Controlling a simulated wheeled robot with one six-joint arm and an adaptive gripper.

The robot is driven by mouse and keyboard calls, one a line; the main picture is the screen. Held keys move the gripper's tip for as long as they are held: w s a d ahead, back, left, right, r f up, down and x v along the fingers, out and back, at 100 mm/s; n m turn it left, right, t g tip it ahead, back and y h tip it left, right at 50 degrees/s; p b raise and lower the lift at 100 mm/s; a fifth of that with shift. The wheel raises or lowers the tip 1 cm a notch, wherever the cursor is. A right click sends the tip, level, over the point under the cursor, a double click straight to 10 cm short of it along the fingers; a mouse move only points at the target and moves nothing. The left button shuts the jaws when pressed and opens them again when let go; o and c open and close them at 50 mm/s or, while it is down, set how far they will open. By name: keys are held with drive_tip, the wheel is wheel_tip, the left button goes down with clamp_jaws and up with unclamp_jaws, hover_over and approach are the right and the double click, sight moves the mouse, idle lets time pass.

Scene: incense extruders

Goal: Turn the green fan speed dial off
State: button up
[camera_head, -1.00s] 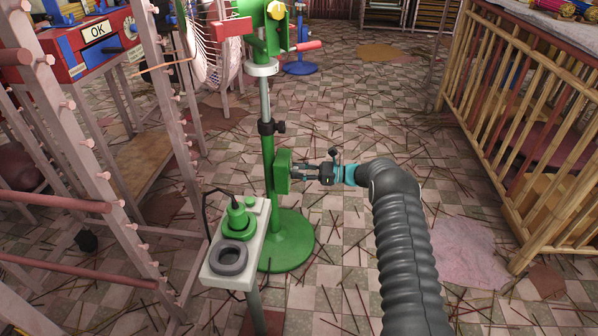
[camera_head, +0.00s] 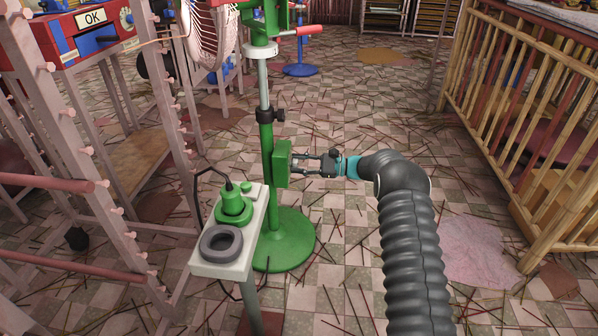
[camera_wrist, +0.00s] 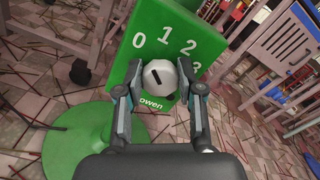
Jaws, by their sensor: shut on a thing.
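The green fan's speed box (camera_head: 282,163) is fixed to the green stand post (camera_head: 267,150) and also shows in the wrist view (camera_wrist: 180,35), with white numbers 0, 1, 2 and 3. The dial (camera_wrist: 160,76) is a round white knob with a short black mark that slants to the upper left, roughly toward the 0 side. My gripper (camera_wrist: 160,90) is shut on the dial, one finger on each side of it. In the head view my gripper (camera_head: 305,162) reaches the box's face from the right. The dial is hidden in the head view.
A white stand (camera_head: 230,262) with a green plug-like piece (camera_head: 234,205) and a grey ring (camera_head: 221,244) is left of the post. Pale racks with pegs (camera_head: 95,130) stand at left, a bamboo railing (camera_head: 530,130) at right. Thin sticks litter the tiled floor.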

drive_tip(key=shift+n+b, duration=0.45)
drive_tip(key=shift+n, duration=0.65)
drive_tip(key=o, duration=1.2)
drive_tip(key=shift+c, duration=0.2)
drive_tip(key=d, duration=1.2)
drive_tip(key=shift+s, duration=0.25)
